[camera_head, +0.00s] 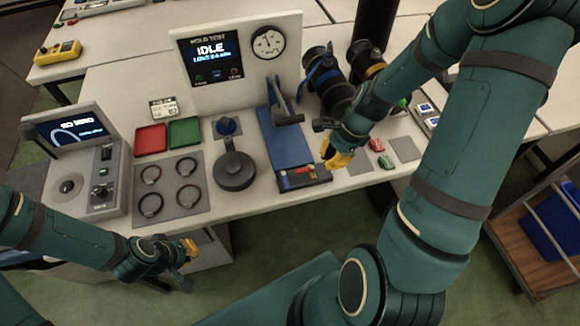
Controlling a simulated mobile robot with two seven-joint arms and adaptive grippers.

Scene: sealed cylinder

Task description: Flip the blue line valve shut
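A black cylindrical part with a blue band or lever (322,72) stands right of the test panel; I cannot tell whether this blue piece is the valve or how it is set.
The hold-test panel (210,58) reads IDLE and has a round gauge (268,42). A black round disc (234,171), a mat with several rings (170,187), and red (150,140) and green (185,132) trays lie on the bench. A wooden cart (540,240) stands right.

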